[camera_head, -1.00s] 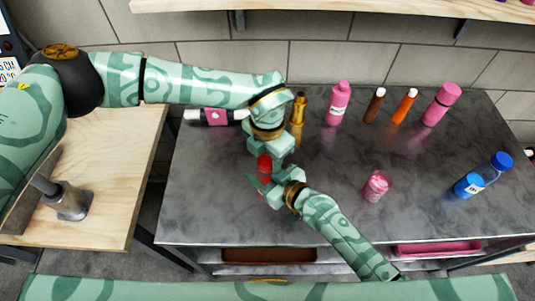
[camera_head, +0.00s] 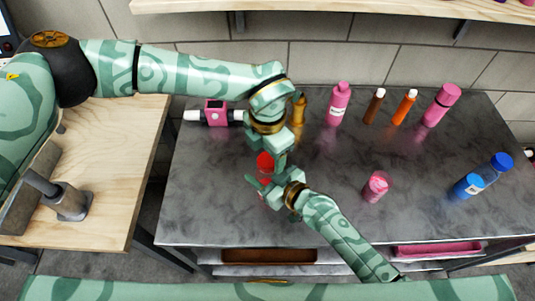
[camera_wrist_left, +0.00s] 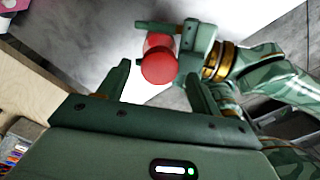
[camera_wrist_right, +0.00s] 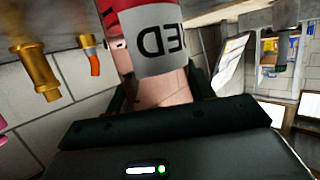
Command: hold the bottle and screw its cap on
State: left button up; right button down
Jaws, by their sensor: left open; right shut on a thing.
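The bottle (camera_wrist_right: 163,48) has a grey band with dark letters around a red and pinkish body. It fills the upper middle of the right wrist view. My right gripper (camera_head: 267,191) is shut on it and holds it at the table's left part. A round red cap (camera_head: 265,161) shows at the bottle's top; I cannot tell how far it is screwed on. My left gripper (camera_wrist_left: 161,84) is open above the bottle. In the left wrist view the red cap (camera_wrist_left: 159,68) lies just beyond its fingertips, with the right gripper beside it.
A pink-and-black tool (camera_head: 216,113) lies behind on the left. A gold bottle (camera_head: 299,109), a pink bottle (camera_head: 338,103) and several others stand along the back.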

pick_arm(q)
notch_tip(320, 180, up, 2)
jog(key=shift+r, duration=0.2)
jog(key=shift+c, duration=0.4)
jog(key=shift+w+r, duration=0.1)
jog(key=shift+r, duration=0.2)
jog(key=shift+c, duration=1.1)
notch_tip(320, 180, up, 3)
jog(key=shift+r+n, duration=0.1)
jog(key=shift+n, duration=0.6)
jog(key=shift+f, duration=4.1)
